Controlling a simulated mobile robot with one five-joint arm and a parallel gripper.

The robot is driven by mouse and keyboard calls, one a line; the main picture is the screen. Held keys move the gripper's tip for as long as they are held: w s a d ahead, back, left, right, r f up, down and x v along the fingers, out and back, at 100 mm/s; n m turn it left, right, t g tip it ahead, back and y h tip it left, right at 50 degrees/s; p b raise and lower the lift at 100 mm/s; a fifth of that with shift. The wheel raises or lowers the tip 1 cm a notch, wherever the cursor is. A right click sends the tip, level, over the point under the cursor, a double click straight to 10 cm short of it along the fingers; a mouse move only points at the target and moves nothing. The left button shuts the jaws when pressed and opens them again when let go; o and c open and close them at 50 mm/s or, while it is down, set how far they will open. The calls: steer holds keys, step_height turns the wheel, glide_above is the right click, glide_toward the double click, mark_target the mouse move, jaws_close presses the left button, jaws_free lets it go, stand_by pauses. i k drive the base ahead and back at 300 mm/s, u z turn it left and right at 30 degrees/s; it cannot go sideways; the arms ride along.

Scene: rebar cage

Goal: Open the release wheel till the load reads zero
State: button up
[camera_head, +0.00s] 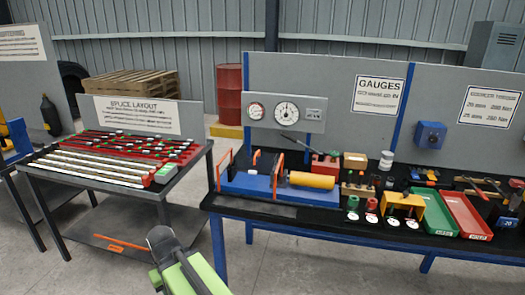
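A pale gauge panel is fixed to the grey backboard. The dial needles are too small to read. On the bench below is a blue rig (245,185) with orange uprights and a yellow cylinder (312,180). A red unit (325,165) with a dark lever stands behind the cylinder. I cannot make out the release wheel for certain. My green and dark arm shows at the bottom, apart from the bench; no gripper fingers show.
The bench's dark top (262,209) holds a yellow stand (402,207), a green tray (433,212), a red tray (466,214) and several small parts. A splice layout table (45,172) stands left. Concrete floor shows between the two tables.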

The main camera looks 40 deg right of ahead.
mark_target(334, 153)
steer(key=u, duration=0.8)
steer(key=k, duration=1.25)
steer(key=z, duration=2.15)
steer(key=i, duration=0.55)
steer(key=u, duration=0.2)
